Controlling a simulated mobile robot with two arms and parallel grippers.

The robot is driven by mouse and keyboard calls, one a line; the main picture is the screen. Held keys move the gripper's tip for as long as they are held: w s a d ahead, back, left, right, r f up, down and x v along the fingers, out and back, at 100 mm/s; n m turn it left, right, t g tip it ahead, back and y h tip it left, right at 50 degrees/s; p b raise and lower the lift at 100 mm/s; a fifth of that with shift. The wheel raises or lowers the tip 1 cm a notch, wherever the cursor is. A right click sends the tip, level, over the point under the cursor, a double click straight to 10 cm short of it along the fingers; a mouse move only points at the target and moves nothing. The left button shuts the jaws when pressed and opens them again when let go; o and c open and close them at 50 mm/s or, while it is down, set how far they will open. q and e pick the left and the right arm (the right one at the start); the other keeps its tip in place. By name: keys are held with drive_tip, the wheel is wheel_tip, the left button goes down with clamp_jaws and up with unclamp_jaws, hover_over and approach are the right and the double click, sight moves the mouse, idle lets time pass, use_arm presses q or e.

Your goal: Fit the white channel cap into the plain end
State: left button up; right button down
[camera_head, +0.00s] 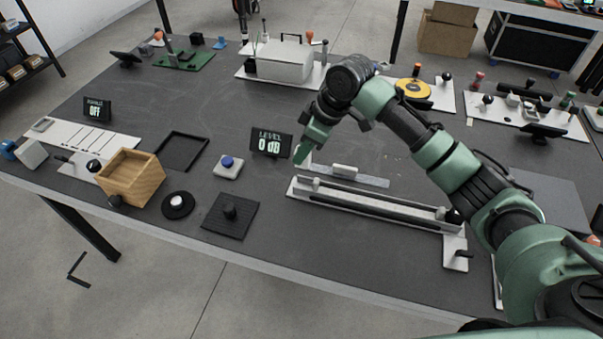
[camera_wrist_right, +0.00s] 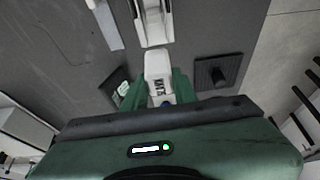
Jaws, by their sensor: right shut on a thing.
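The long white channel (camera_head: 380,203) lies near the front edge of the table in the head view, with a black knob at its right end. Its plain left end also shows at the top of the right wrist view (camera_wrist_right: 153,28). My right gripper (camera_head: 303,152) is above and just behind that left end. In the wrist view its green fingers (camera_wrist_right: 158,88) are shut on the white channel cap (camera_wrist_right: 158,66), which bears dark lettering. The cap's front lines up with the channel end, very close to it; I cannot tell whether they touch. My left gripper is not in view.
A pale strip with a white block (camera_head: 344,170) lies behind the channel. A blue button box (camera_head: 229,166), black square base (camera_head: 230,214) and wooden box (camera_head: 131,177) are further left.

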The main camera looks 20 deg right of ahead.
sight(303, 163)
wheel_tip(303, 163, down, 5)
drive_tip(key=shift+r, duration=0.1)
wheel_tip(303, 163, down, 4)
drive_tip(key=shift+f, duration=0.1)
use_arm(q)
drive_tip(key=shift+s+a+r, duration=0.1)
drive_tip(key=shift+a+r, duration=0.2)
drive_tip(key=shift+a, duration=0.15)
use_arm(e)
drive_tip(key=shift+f, duration=0.2)
